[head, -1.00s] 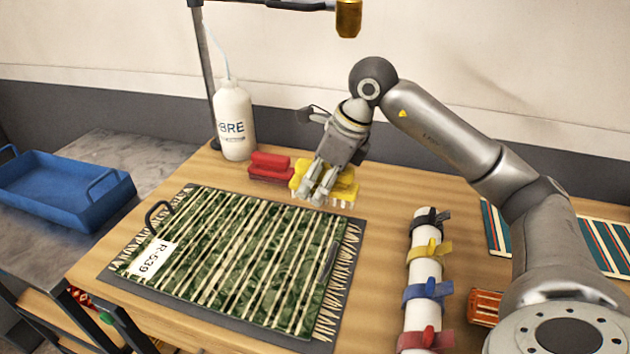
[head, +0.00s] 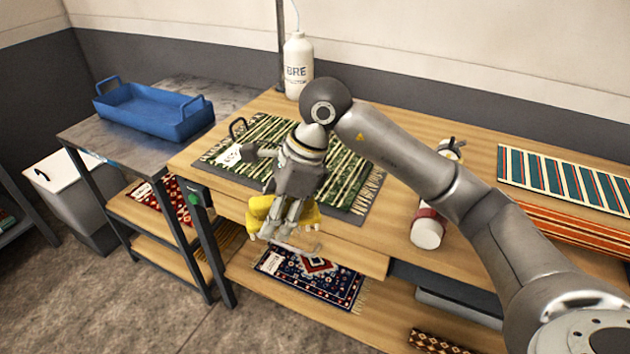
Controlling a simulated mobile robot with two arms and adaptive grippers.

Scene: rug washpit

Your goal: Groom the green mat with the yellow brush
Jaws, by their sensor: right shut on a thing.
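The green mat (head: 347,182), green with cream stripes and fringed ends, lies on a grey board on the wooden table. A white tag (head: 231,155) is at its left end. My right gripper (head: 284,228) is shut on the yellow brush (head: 306,215). In the picture the brush shows in front of the mat, over the table's front edge. My right arm and gripper cover the middle of the mat. My left gripper is not in view.
A white bottle (head: 298,68) stands behind the mat. A blue tray (head: 153,112) sits on the grey side table at left. A striped teal rug (head: 562,180) lies further right. Folded rugs lie on shelves below.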

